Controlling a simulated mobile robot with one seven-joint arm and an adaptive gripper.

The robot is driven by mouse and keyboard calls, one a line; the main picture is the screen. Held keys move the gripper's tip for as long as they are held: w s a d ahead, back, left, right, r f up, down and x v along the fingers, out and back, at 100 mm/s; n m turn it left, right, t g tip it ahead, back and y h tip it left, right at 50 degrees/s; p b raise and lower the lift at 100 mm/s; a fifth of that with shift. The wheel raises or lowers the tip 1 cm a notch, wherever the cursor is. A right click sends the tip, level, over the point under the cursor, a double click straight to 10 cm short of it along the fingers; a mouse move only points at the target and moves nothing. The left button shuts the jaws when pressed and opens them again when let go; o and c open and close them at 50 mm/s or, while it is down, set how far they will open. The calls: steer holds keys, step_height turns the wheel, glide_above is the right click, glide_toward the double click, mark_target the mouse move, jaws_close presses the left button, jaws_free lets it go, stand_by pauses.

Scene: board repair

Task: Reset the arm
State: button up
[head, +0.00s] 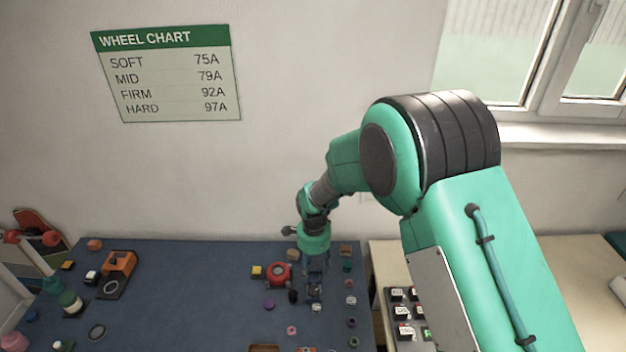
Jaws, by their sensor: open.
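My green arm reaches forward from the right side of the head view and bends down over the blue work mat (190,310). My gripper (315,290) points down above the right part of the mat, near its back. It is small in this view and its fingers are partly lost among the parts around it. I see nothing clearly held in it. A red round item (279,273) lies just left of it, with a yellow block (257,271) beside that. A purple wheel (269,305) lies on the mat to the lower left of my gripper.
Several small wheels and parts lie around my gripper. An orange device (119,265) and jars (70,302) stand at the left. A pad of labelled keys (403,310) is on the pale table at right. A wheel chart (168,75) hangs on the wall. The mat's middle is mostly clear.

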steer(key=s+d+r+n+t, duration=0.1)
steer(key=s+d+r+n, duration=0.2)
steer(key=r, duration=0.6)
steer(key=s+d+r+n+t, duration=0.1)
steer(key=s+d+r, duration=0.35)
steer(key=r, duration=0.45)
steer(key=s+d+r+n+t, duration=0.1)
steer(key=s+d+r+n, duration=0.2)
steer(key=r, duration=0.6)
steer(key=s+d+r+n+t, duration=0.1)
steer(key=s+d+r+n, duration=0.2)
steer(key=s, duration=0.7)
steer(key=s+d+r+n+t+b, duration=0.1)
steer(key=s+d+r+n, duration=0.2)
steer(key=s+d+r, duration=0.3)
steer(key=s+d, duration=0.1)
steer(key=s, duration=0.4)
steer(key=shift+s+t, duration=0.3)
